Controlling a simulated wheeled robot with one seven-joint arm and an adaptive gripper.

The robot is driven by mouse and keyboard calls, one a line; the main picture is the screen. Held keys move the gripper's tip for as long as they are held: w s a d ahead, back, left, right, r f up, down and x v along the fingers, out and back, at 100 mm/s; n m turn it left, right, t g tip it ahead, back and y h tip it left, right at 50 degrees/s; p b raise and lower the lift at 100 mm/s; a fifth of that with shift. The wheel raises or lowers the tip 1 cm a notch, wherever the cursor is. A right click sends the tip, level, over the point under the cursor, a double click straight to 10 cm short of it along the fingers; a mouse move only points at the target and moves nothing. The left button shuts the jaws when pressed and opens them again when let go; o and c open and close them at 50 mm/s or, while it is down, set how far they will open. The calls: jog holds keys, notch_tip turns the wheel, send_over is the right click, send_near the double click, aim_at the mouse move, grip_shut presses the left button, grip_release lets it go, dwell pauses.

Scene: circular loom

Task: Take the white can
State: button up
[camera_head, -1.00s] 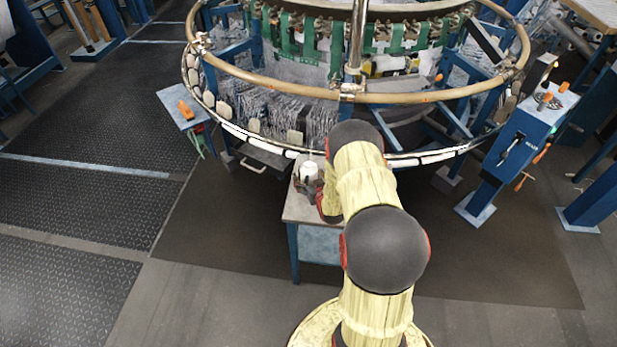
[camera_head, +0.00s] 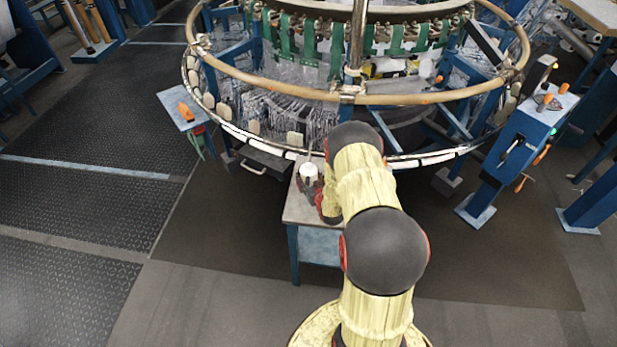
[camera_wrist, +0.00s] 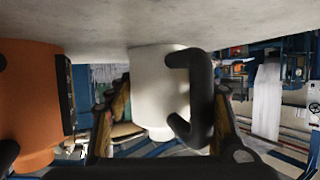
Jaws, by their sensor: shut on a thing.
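The white can (camera_head: 309,170) is upright at the near table's back left, beside my wrist. In the wrist view, which is upside down, the white can (camera_wrist: 152,95) sits between my two dark fingers, with a black handle-like loop on its right. Its base meets the grey tabletop there; I cannot tell whether it is lifted at all. My gripper (camera_head: 311,186), also in the wrist view (camera_wrist: 168,115), is shut on the can. The lower part of the can is partly hidden by the fingers in the head view.
An orange container (camera_wrist: 30,105) with black parts stands close beside the can in the wrist view. The small table (camera_head: 297,215) stands against the large circular loom (camera_head: 270,82), whose ring is just behind my arm. Open floor (camera_head: 215,230) lies to the left.

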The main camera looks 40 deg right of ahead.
jog(key=c, duration=0.4)
jog(key=shift+o, duration=0.2)
